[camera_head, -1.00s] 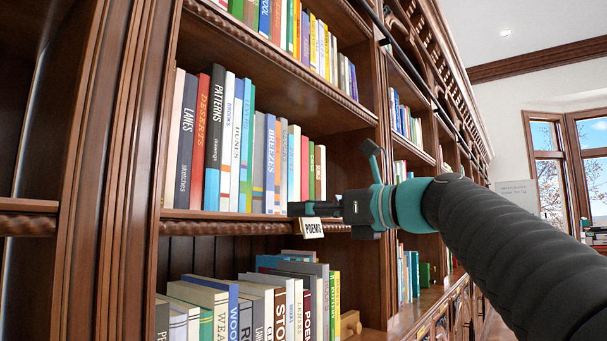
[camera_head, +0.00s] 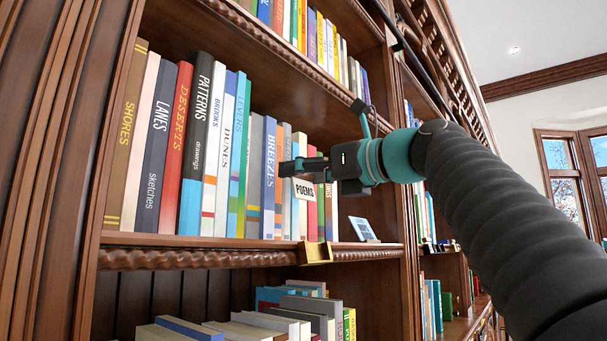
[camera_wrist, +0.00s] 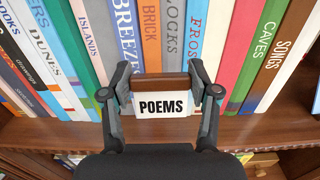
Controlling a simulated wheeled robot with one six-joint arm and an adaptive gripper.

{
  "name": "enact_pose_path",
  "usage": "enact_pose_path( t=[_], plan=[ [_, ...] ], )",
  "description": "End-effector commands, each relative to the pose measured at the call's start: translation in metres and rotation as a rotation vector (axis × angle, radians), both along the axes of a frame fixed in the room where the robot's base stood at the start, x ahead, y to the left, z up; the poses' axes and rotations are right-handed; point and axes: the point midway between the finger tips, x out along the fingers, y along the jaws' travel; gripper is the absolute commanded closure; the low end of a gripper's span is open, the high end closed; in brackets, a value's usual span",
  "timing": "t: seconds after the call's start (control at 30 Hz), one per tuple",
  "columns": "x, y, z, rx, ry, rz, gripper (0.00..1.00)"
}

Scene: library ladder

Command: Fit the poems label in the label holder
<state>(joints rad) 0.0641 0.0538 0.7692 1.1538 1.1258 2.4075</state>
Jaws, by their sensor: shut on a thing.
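The poems label (camera_head: 305,190) is a small white card with black letters. My gripper (camera_head: 298,168) is shut on it and holds it above the shelf edge, in front of the book spines. In the wrist view, the label (camera_wrist: 162,106) hangs upright below a brown strip between the fingertips of my gripper (camera_wrist: 160,82), its word readable. The label holder (camera_head: 316,253) is a brass-coloured piece on the carved front edge of the shelf, below the label and apart from it. I see no card in it.
The shelf (camera_head: 205,258) carries a row of upright books. A small blue-and-white card on a stand (camera_head: 362,229) stands on the shelf right of the holder. More books (camera_head: 300,310) fill the shelf below. The space before the shelf edge is clear.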

Motion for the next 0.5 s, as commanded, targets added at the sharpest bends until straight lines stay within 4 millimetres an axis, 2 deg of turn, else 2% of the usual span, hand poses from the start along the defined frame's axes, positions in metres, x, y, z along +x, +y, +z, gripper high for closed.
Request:
enact_pose_path(
  t=[0.1,0.5],
  plan=[
    [-0.002,-0.003,0.001,0.003,-0.003,-0.008,0.7],
    [-0.006,-0.005,-0.032,0.003,-0.003,-0.003,0.7]
  ],
)
